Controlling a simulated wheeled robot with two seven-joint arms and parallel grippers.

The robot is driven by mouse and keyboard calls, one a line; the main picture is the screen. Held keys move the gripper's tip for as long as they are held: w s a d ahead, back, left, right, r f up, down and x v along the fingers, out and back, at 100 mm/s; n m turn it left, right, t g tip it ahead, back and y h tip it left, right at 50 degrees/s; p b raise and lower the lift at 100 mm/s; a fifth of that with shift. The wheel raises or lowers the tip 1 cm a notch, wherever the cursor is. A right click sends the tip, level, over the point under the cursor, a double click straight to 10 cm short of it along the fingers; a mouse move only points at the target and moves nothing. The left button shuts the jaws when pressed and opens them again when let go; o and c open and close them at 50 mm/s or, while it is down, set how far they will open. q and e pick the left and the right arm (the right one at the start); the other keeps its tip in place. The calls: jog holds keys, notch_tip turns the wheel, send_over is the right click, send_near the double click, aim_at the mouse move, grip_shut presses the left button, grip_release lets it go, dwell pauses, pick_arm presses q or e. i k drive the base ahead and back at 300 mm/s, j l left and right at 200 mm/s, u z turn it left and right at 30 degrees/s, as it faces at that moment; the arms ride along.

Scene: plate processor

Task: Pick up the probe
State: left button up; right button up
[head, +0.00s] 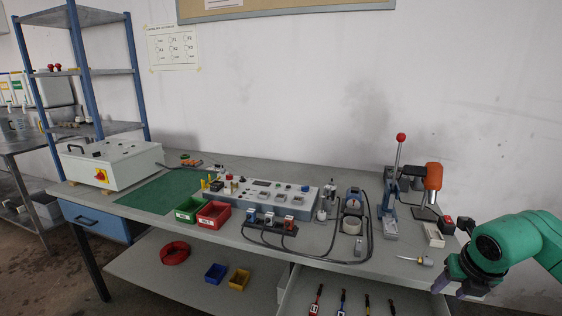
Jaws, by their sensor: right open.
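A small slender item with a thin pale tip and a whitish-yellow end (418,259) lies on the right part of the workbench; it looks like the probe, but it is too small to be sure. My right gripper (450,288) is at the right front edge of the bench, just right of and nearer than this item, apart from it. Its fingers point down to the left, open, with nothing seen between them. My left gripper is not in view.
The workbench (330,239) holds a control panel (262,193), a green bin (188,210), a red bin (213,214), a lever press (390,205) and a small white tray (433,235). An open drawer (330,285) below holds several slim tools. Cables cross the bench's middle.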

aim_at(426, 261)
jog(key=k+l, duration=0.65)
jog(key=k, duration=0.25)
